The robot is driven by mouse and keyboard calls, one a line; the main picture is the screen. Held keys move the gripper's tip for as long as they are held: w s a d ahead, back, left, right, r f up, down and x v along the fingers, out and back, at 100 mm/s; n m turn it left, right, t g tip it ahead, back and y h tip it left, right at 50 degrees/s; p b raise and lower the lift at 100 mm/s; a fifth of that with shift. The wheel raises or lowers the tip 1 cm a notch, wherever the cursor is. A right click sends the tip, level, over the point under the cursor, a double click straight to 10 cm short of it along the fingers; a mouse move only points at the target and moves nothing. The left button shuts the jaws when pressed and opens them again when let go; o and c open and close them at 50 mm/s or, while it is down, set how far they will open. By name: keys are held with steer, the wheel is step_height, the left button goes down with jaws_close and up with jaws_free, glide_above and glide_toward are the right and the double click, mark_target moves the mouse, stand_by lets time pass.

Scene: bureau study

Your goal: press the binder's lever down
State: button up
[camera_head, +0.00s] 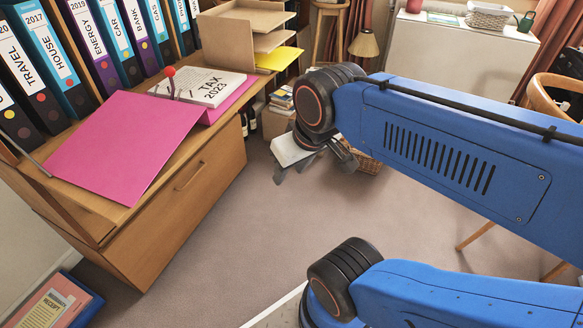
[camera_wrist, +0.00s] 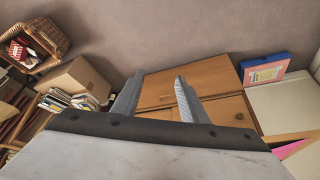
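The pink binder (camera_head: 128,142) lies open on the bureau's wooden top in the head view. Its cover is spread toward the near side. A paper stack marked TAX 2023 (camera_head: 203,87) lies in its far part. The binder's lever (camera_head: 170,80), with a red knob, stands up at the left side of the stack. My gripper (camera_head: 291,173) is in front of the bureau over the floor, well right of the binder and apart from it. In the wrist view my gripper (camera_wrist: 160,78) has its two fingers apart with nothing between them. The lever does not show there.
A row of labelled binders (camera_head: 90,45) stands behind the open one. A paper tray (camera_head: 240,40) with a yellow folder (camera_head: 279,58) is at the far end. A wooden drawer (camera_head: 185,190) lies below the top. Carpeted floor (camera_head: 240,240) is clear in front.

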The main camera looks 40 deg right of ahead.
steer(key=shift+c, duration=0.3)
steer(key=shift+r, duration=0.1)
steer(key=c, duration=0.5)
steer(key=w+a+r, duration=0.1)
steer(key=w+r, duration=0.4)
steer(key=w+a+r+y, duration=0.1)
steer(key=w+r, duration=0.5)
steer(key=w+a+r+y, duration=0.1)
steer(key=w+a+r, duration=0.1)
steer(key=w+r, duration=0.4)
steer(key=shift+r, duration=0.15)
jaws_close()
steer(key=w+a+r+g+y, duration=0.1)
steer(key=w+a+r, duration=0.1)
steer(key=w+r, duration=0.55)
steer(key=w+a+r+y, duration=0.15)
steer(key=w+r, duration=0.25)
steer(key=w, duration=0.6)
steer(key=a+f, duration=0.4)
steer(key=f, duration=0.6)
steer(key=shift+f+n, duration=0.25)
steer(key=shift+n, duration=0.15)
